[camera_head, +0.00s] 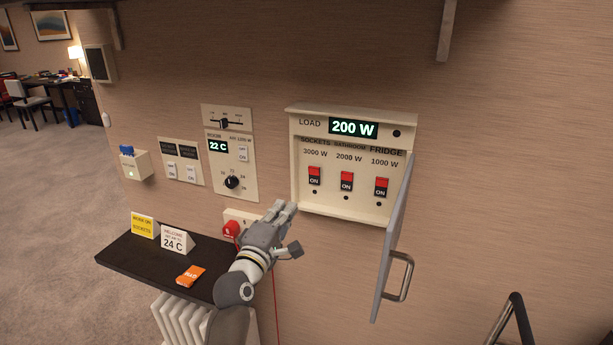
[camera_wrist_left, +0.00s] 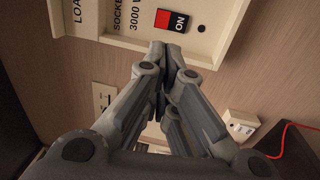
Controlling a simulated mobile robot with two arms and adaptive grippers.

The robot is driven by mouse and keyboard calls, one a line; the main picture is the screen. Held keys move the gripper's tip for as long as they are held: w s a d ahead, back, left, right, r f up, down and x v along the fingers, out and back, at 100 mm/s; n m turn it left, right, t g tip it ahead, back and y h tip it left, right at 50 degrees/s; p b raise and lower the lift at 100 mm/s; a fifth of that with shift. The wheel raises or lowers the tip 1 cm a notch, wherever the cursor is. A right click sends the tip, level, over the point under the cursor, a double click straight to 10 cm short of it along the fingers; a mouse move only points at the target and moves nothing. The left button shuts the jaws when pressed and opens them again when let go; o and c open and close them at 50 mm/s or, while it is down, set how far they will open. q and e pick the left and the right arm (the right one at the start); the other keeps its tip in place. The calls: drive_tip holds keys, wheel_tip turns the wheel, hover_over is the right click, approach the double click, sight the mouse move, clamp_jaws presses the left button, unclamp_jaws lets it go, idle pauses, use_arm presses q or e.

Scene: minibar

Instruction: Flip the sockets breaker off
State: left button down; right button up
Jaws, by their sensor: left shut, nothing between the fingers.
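The breaker panel (camera_head: 350,205) hangs on the wall with its door (camera_head: 392,240) swung open to the right. The sockets breaker (camera_head: 314,175) is the leftmost of three red switches, marked 3000 W, and shows ON. It also shows at the top of the left wrist view (camera_wrist_left: 172,20). The bathroom breaker (camera_head: 347,181) and fridge breaker (camera_head: 382,187) also show ON. The display (camera_head: 353,129) reads 200 W. My left gripper (camera_head: 290,207) is shut and empty, just below and left of the sockets breaker, apart from it. My right gripper is not in view.
A dark shelf (camera_head: 125,262) with signs (camera_head: 176,241) and an orange card (camera_head: 190,275) is at lower left. A red plug (camera_head: 232,228) with a red cord sits behind my left arm. A thermostat panel (camera_head: 231,165) is left of the breaker panel. The door handle (camera_head: 402,277) juts out at right.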

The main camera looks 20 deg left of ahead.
sight(308, 171)
use_arm(q)
drive_tip(key=shift+w, duration=0.15)
drive_tip(key=w+b, duration=0.2)
drive_tip(key=w, duration=0.2)
drive_tip(key=w+r+b, duration=0.1)
drive_tip(key=w+b, duration=0.1)
drive_tip(key=w, duration=0.3)
drive_tip(key=w+b, duration=0.2)
drive_tip(key=w, duration=0.2)
drive_tip(key=shift+w+d+r, duration=0.25)
drive_tip(key=shift+w, duration=0.15)
drive_tip(key=shift+r, duration=0.1)
drive_tip(key=shift+w+r+p, duration=0.15)
drive_tip(key=shift+r+p, duration=0.15)
drive_tip(key=shift+p, duration=0.5)
drive_tip(key=shift+f, duration=0.25)
